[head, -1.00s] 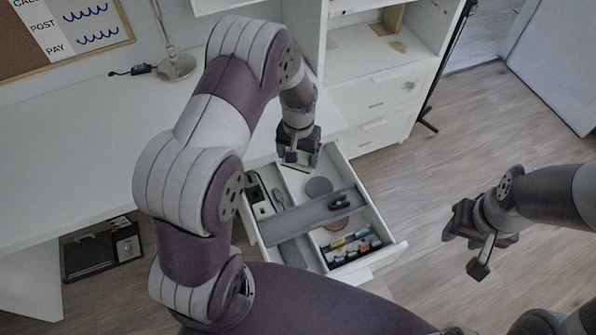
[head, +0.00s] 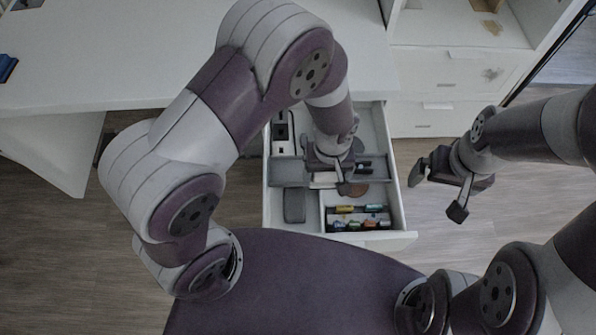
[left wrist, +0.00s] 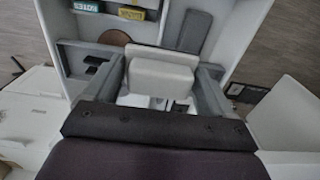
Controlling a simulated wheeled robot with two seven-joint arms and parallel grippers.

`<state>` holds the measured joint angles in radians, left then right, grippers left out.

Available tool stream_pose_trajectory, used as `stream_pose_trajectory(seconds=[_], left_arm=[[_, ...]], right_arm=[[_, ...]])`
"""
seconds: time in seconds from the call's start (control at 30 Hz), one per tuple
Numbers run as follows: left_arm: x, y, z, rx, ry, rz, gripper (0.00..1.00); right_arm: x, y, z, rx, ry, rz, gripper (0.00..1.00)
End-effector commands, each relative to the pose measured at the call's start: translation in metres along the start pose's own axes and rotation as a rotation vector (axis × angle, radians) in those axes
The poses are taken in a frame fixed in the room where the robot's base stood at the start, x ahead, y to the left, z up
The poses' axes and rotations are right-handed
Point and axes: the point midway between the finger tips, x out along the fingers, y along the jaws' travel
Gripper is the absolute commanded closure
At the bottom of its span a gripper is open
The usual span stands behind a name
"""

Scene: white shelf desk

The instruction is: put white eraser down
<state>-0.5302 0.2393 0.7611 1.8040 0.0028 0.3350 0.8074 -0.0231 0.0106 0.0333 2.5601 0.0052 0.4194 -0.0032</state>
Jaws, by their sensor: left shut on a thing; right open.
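The white eraser (left wrist: 160,78) is a pale block between the fingers of my left gripper (left wrist: 160,64) in the left wrist view. In the head view my left gripper (head: 335,182) hangs over the middle of the open drawer (head: 401,190), near its grey divider (head: 287,171). It is shut on the eraser, of which only a pale sliver shows there. I cannot tell whether the eraser touches the drawer. My right gripper (head: 440,193) is open and empty, to the right of the drawer.
The drawer holds a dark grey case (head: 294,205) at front left, a brown disc (head: 355,189), and several coloured small items (head: 352,214) at front right. A white desk (head: 130,50) and white drawer cabinet (head: 440,80) stand behind.

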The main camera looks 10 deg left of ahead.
Motion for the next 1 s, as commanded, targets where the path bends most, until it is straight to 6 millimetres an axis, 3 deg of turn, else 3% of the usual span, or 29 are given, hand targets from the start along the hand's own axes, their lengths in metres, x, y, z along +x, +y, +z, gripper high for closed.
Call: stream_pose_trajectory(seconds=[0.2,0.33,0.47,0.67,1.0], left_arm=[[0.039,-0.044,-0.049,-0.008,-0.002,-0.001,0.40],[0.052,-0.058,-0.067,-0.004,0.000,0.000,0.40],[0.060,-0.063,-0.071,-0.001,-0.002,-0.001,0.40],[0.094,-0.063,-0.071,0.000,-0.002,-0.001,0.40],[0.099,-0.062,-0.071,0.000,-0.001,0.000,0.40]], right_arm=[[0.005,0.000,0.001,0.000,0.000,0.000,0.00],[0.007,0.000,0.001,0.000,0.000,0.000,0.00],[0.008,0.000,0.001,0.000,0.000,0.000,0.00],[0.014,0.000,0.002,0.000,0.000,0.000,0.00],[0.015,0.000,0.002,0.000,0.000,0.000,0.00]])
